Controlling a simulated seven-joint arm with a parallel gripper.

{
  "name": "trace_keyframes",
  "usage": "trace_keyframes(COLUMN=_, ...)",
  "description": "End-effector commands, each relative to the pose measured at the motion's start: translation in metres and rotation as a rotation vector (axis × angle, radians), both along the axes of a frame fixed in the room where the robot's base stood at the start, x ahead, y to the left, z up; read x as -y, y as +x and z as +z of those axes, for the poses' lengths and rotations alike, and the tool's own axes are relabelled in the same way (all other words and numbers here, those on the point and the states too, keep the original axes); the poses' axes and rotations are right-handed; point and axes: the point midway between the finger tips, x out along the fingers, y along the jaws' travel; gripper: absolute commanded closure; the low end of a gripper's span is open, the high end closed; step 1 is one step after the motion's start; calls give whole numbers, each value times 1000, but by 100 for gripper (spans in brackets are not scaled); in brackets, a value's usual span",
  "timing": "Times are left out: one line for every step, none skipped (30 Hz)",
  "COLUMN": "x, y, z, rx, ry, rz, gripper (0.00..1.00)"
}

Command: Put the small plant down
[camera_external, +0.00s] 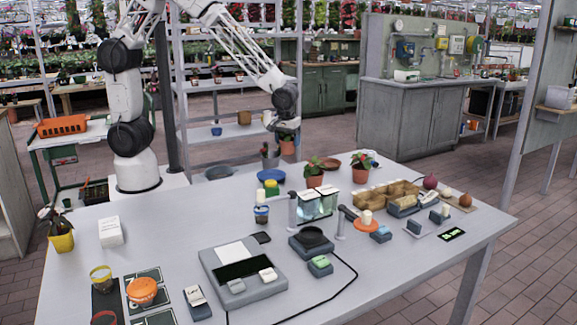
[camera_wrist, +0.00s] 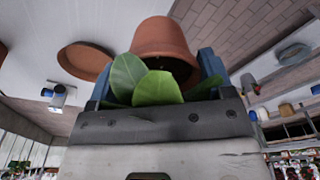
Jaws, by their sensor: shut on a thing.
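My gripper (camera_external: 286,125) is shut on the small plant (camera_external: 287,146), a terracotta pot with green leaves, at the table's far edge. In the wrist view the blue fingers of my gripper (camera_wrist: 158,68) stand on either side of the plant's pot (camera_wrist: 163,42), with broad green leaves (camera_wrist: 150,82) in front. The pot appears clear of the tabletop, though its exact height is hard to tell. A terracotta saucer (camera_external: 331,163) lies empty to the right of the held plant; a brown saucer also shows in the wrist view (camera_wrist: 84,60).
Two other potted plants (camera_external: 314,176) (camera_external: 361,169) stand near the saucer. A blue saucer (camera_external: 271,175) and a dark blue dish (camera_external: 219,173) lie at the back. The left middle of the table (camera_external: 180,220) is clear.

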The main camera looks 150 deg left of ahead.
Motion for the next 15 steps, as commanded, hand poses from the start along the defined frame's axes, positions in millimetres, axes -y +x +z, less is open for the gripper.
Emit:
trace_keyframes(x=-4, y=-2, z=0, rx=0, ry=0, rz=4, gripper=53)
trace_keyframes(x=-6, y=-3, z=0, rx=0, ry=0, rz=5, gripper=53)
trace_keyframes(x=-7, y=-3, z=-1, rx=0, ry=0, rz=6, gripper=53)
trace_keyframes(x=-8, y=-4, z=-1, rx=0, ry=0, rz=6, gripper=53)
trace_keyframes(x=-9, y=-4, z=-1, rx=0, ry=0, rz=6, gripper=53)
trace_keyframes(x=-9, y=-4, z=-1, rx=-1, ry=-1, rz=6, gripper=53)
trace_keyframes(x=-9, y=-4, z=-1, rx=0, ry=0, rz=6, gripper=53)
trace_keyframes(x=-9, y=-4, z=-1, rx=0, ry=0, rz=6, gripper=53)
trace_keyframes(x=-9, y=-4, z=-1, rx=0, ry=0, rz=6, gripper=53)
trace_keyframes(x=-9, y=-4, z=-1, rx=0, ry=0, rz=6, gripper=53)
trace_keyframes(x=-9, y=-4, z=-1, rx=0, ry=0, rz=6, gripper=53)
trace_keyframes(x=-9, y=-4, z=-1, rx=0, ry=0, rz=6, gripper=53)
trace_keyframes(x=-9, y=-4, z=-1, rx=0, ry=0, rz=6, gripper=53)
trace_keyframes(x=-9, y=-4, z=-1, rx=0, ry=0, rz=6, gripper=53)
trace_keyframes(x=-9, y=-4, z=-1, rx=0, ry=0, rz=6, gripper=53)
